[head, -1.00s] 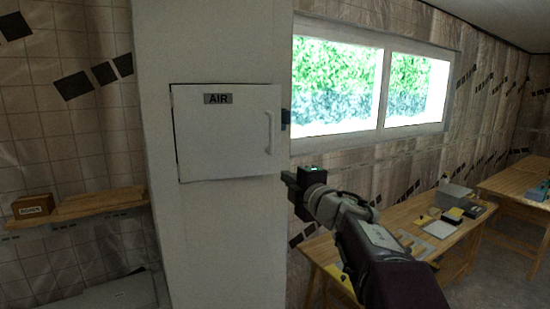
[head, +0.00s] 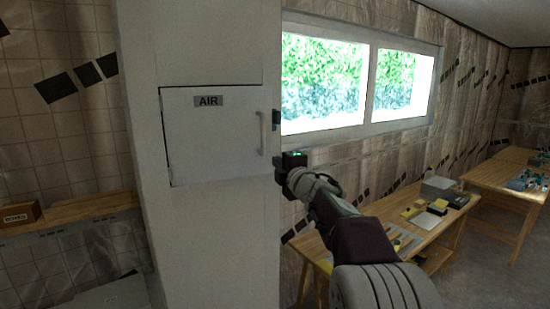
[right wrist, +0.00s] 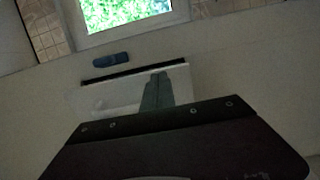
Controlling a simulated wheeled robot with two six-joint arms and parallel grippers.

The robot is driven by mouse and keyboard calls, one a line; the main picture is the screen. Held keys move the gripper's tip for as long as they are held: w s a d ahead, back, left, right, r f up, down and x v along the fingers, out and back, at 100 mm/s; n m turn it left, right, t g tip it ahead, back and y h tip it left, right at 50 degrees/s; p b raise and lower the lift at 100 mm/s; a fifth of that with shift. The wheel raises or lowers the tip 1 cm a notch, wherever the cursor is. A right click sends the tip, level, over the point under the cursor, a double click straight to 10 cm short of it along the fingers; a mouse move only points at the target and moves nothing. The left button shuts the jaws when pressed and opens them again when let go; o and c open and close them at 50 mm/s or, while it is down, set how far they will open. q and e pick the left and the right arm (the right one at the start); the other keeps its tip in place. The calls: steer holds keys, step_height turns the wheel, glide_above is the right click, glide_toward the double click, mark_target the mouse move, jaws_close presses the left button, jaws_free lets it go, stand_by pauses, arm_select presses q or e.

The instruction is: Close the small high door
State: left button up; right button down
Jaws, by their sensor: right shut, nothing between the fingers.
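The small high door (head: 212,150) is a white panel with an "AIR" label in a white column. It looks nearly flush with the column face; a dark line runs along its left and top edges, and I cannot tell whether it is fully shut. Its vertical handle (head: 262,133) is near the right side. My right gripper (head: 282,164) is shut and empty, below and right of the handle at the column's right edge. In the right wrist view, a grey-green finger (right wrist: 155,92) shows before a pale panel with a dark gap. My left gripper is not in view.
A small dark block (head: 277,120) sits on the column's right edge. A wooden shelf (head: 80,211) with a box (head: 20,214) is at left. Workbenches with several items (head: 440,230) stand at right, below a window (head: 325,85).

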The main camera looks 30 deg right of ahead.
mark_target(270, 157)
steer(key=w, duration=0.3)
steer(key=shift+d+p, duration=0.1)
steer(key=shift+p, duration=0.2)
